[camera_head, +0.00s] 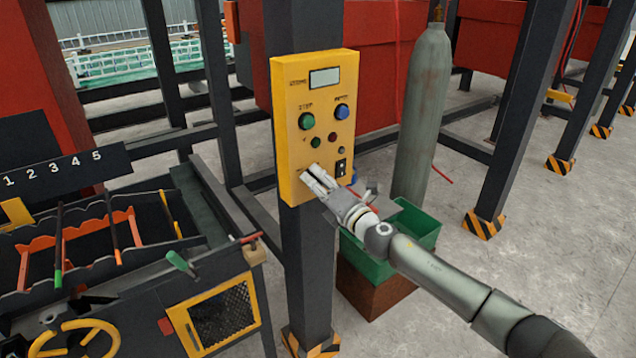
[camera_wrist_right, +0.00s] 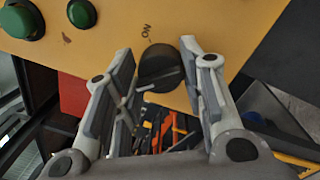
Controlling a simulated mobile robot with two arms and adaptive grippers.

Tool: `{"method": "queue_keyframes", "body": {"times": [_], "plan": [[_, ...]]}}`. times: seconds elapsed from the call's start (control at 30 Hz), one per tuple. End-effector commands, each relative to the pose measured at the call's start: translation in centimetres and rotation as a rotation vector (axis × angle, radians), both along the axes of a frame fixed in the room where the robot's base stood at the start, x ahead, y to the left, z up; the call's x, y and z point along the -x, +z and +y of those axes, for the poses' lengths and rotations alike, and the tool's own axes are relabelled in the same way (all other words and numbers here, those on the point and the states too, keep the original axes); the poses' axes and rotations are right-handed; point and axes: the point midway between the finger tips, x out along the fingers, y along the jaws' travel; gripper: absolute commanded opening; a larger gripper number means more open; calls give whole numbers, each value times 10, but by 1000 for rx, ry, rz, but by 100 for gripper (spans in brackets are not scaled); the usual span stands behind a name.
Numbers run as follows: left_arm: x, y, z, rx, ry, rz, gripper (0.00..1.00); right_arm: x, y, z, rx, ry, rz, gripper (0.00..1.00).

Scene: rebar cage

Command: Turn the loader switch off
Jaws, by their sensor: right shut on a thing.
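My right gripper (camera_head: 312,180) is at the panel's lower front. In the right wrist view a black rotary knob (camera_wrist_right: 160,70), which I take for the loader switch, sits between the fingers of my right gripper (camera_wrist_right: 156,54), which is shut on it. An "ON" mark (camera_wrist_right: 146,31) shows beside the knob. In the head view the gripper hides the knob. My left gripper is out of view.
A grey gas cylinder (camera_head: 422,110) stands right of the post. A green bin (camera_head: 415,225) on a brown block is below my right arm. A machine with a yellow handwheel (camera_head: 75,340) and numbered slots is at left. Open concrete floor lies at right.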

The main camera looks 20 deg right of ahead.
Motion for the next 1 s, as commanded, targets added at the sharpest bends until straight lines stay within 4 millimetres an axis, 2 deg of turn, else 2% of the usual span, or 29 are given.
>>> {"method": "queue_keyframes", "body": {"times": [0.57,0.6,0.73,0.77,1.0], "plan": [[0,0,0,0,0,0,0,1,-4,1,38,3,-7,14],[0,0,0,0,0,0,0,1,-4,1,38,3,-7,39],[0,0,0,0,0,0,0,1,-3,1,38,2,-8,55],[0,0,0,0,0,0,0,1,-3,1,37,3,-8,59],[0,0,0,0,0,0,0,0,-1,0,35,1,-11,59]]}}
